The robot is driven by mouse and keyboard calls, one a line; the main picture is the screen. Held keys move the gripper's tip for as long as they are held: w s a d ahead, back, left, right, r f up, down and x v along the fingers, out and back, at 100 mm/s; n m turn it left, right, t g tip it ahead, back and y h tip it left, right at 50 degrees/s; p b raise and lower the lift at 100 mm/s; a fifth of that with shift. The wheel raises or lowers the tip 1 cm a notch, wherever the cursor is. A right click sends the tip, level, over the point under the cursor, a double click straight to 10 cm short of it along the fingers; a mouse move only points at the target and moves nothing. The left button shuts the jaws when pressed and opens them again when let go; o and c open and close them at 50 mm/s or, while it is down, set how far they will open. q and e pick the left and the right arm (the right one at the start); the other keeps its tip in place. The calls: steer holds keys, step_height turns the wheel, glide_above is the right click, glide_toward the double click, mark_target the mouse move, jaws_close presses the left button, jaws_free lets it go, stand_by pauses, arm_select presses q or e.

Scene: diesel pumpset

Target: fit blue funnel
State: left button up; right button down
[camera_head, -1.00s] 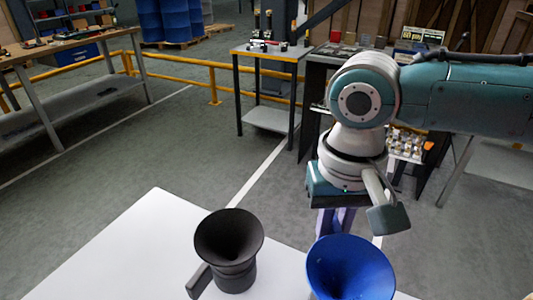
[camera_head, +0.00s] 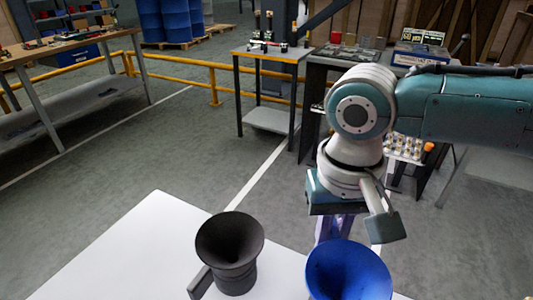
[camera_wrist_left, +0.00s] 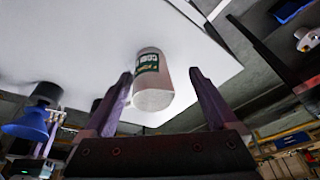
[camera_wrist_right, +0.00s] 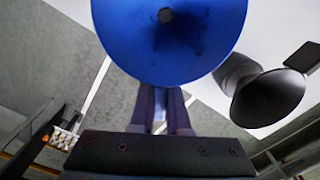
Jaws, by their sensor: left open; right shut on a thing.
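The blue funnel (camera_head: 348,272) is at the bottom of the head view, its wide mouth facing up. My right gripper (camera_head: 330,228) is shut on it near the rim; the lower part is cut off by the frame. In the right wrist view the blue funnel (camera_wrist_right: 170,35) fills the top, just beyond the closed fingers (camera_wrist_right: 160,108). My left gripper (camera_wrist_left: 160,85) is open in its wrist view and out of the head view. A white can with a green label (camera_wrist_left: 152,85) shows between and beyond its fingers; I cannot tell whether they touch it.
A black funnel-shaped piece with a side handle (camera_head: 230,250) stands on the white table (camera_head: 140,245), left of the blue funnel. The table's left part is clear. A small table (camera_head: 270,55) and yellow rails stand farther back.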

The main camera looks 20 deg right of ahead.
steer(key=shift+f+b, duration=0.5)
steer(key=shift+f, duration=0.85)
steer(key=shift+p, duration=0.35)
steer(key=c, duration=0.8)
jaws_free()
steer(key=shift+o, duration=0.2)
steer(key=o, duration=0.3)
steer(key=shift+o, duration=0.2)
steer(key=shift+r, duration=0.1)
